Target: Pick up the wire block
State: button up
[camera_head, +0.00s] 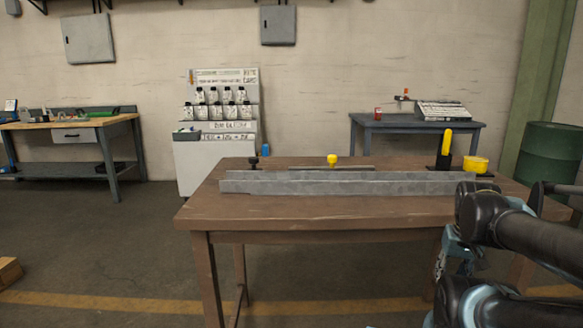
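I cannot make out for sure which thing is the wire block. On the brown wooden table (330,208) stand several small parts. A yellow upright piece on a black base (445,148) is at the right, with a yellow round cup-like piece (476,164) beside it. A small yellow knob (332,160) stands near the middle back. A small black piece (253,162) stands at the left back. My arm is at the lower right, beside the table's right front. I cannot make out my gripper's fingers.
Long grey metal bars (340,185) lie across the table, partly hiding what is behind them. The table's front strip is bare. Behind are a white display stand (215,165), a workbench (80,125), a grey-blue table (415,124) and a green barrel (550,160).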

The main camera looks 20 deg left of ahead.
aim_at(253, 160)
jog(key=z, duration=1.9)
jog(key=k, duration=0.55)
jog(key=u, duration=2.6)
